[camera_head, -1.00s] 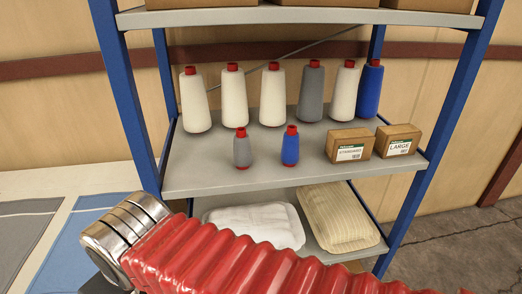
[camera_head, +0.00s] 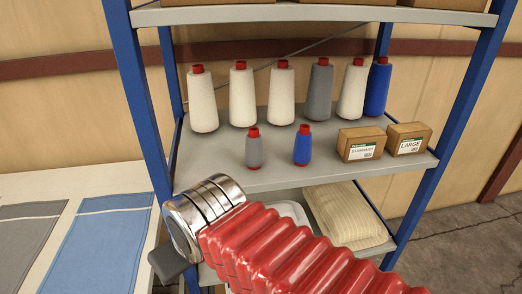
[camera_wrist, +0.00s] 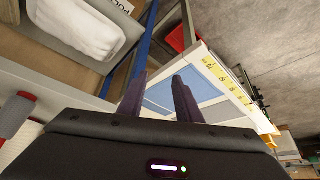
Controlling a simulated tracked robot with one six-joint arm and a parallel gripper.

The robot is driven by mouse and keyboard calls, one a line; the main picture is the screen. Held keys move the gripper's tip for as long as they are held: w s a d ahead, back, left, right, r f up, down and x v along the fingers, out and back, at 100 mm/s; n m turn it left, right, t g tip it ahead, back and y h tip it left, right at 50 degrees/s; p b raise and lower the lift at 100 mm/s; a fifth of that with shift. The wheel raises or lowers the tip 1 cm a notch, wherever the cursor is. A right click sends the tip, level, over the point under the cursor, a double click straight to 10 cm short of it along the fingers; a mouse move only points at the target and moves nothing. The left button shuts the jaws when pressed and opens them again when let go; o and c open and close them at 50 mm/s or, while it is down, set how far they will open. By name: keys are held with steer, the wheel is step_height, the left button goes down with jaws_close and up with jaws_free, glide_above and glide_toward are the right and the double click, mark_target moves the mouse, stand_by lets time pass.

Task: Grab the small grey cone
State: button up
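The small grey cone (camera_head: 254,149) with a red top stands upright at the front of the middle shelf in the head view, left of a small blue cone (camera_head: 302,146). In the wrist view, a grey cone with a red top, partly cut off, shows at the left edge (camera_wrist: 14,118); I cannot tell its size. My gripper (camera_wrist: 160,88) has its two dark fingers apart with nothing between them. In the head view my red arm ends in a metal wrist at the shelf's lower left, below the small grey cone; the fingers are not clearly visible there.
Large white, grey and blue cones stand behind on the middle shelf (camera_head: 208,177). Two cardboard boxes (camera_head: 361,143) stand to the right. A blue upright post (camera_head: 140,85) and a table with cloths (camera_head: 98,240) are at left.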

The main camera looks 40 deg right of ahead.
steer(key=shift+o, duration=0.2)
steer(key=o, duration=0.3)
steer(key=shift+w+d, duration=0.1)
steer(key=shift+d, duration=0.1)
steer(key=o, duration=0.3)
steer(key=shift+w+d+f+m+g, duration=0.1)
steer(key=shift+w+d+m+g, duration=0.15)
steer(key=shift+d+m, duration=0.55)
steer(key=w+d+f+m+g+y, duration=0.1)
steer(key=w+d+m+g+y, duration=0.15)
steer(key=d+m, duration=1)
steer(key=d+r+m+t+h, duration=0.1)
steer(key=d+r+m+t, duration=0.2)
steer(key=d+m, duration=0.2)
steer(key=s+d+r+m+t, duration=0.1)
steer(key=d+r+m+t, duration=0.3)
steer(key=m, duration=0.5)
steer(key=s+d+r+m+t+h, duration=0.1)
steer(key=d+r+m+t, duration=0.3)
steer(key=d+m, duration=0.4)
steer(key=shift+d+r+h, duration=0.1)
steer(key=shift+r+h, duration=0.05)
steer(key=shift+h, duration=0.2)
